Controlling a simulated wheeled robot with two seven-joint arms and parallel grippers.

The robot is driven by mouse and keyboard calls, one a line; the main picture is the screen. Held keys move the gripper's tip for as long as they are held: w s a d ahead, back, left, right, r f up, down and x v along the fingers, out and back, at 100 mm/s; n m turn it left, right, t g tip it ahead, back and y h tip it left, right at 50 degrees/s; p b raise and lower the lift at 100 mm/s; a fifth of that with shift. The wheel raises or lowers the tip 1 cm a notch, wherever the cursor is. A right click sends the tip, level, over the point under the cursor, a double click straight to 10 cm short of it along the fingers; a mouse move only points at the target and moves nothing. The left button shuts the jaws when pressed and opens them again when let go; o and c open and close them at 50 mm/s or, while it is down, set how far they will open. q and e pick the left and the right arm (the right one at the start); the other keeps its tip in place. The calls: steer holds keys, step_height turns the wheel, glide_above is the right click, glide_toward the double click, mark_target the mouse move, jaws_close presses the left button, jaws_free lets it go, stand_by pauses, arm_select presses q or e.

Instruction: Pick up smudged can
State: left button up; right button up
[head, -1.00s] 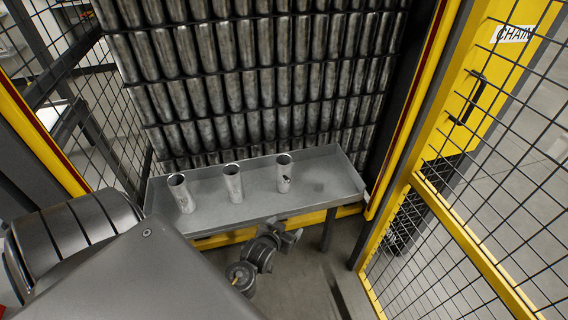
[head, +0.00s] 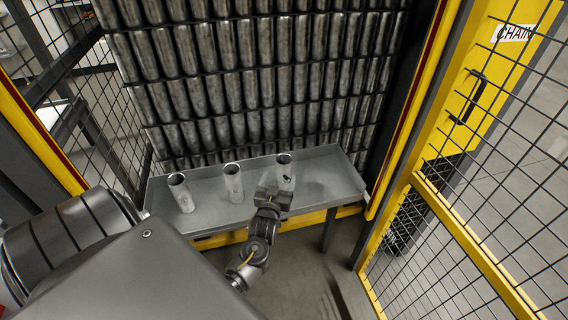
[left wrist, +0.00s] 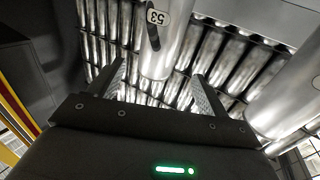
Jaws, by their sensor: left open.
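The smudged can (head: 285,167) is a silver open-topped can with a dark mark. It stands upright at the right of three cans on a grey metal tray (head: 335,182). In the left wrist view the can (left wrist: 166,42) shows a dark streak and a "53" label. My left gripper (head: 273,193) is open at the tray's front edge, just in front of this can. In the left wrist view the can appears ahead, between the two fingers (left wrist: 159,74); I cannot tell whether they touch it. My right gripper is not in view.
Two other silver cans, the middle can (head: 233,184) and the left can (head: 181,193), stand on the tray. A wall of stacked cans (head: 250,85) rises behind it. A yellow-framed mesh fence (head: 470,250) closes the right side. The tray's right end is clear.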

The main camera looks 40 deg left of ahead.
mark_target(282, 171)
arm_select(q)
steer(key=x, duration=0.4)
steer(key=shift+w, duration=0.2)
steer(key=shift+p+x, duration=0.4)
steer(key=shift+x, duration=2.2)
steer(key=shift+r, duration=0.25)
steer(key=shift+c, duration=0.3)
steer(key=c, duration=1.2)
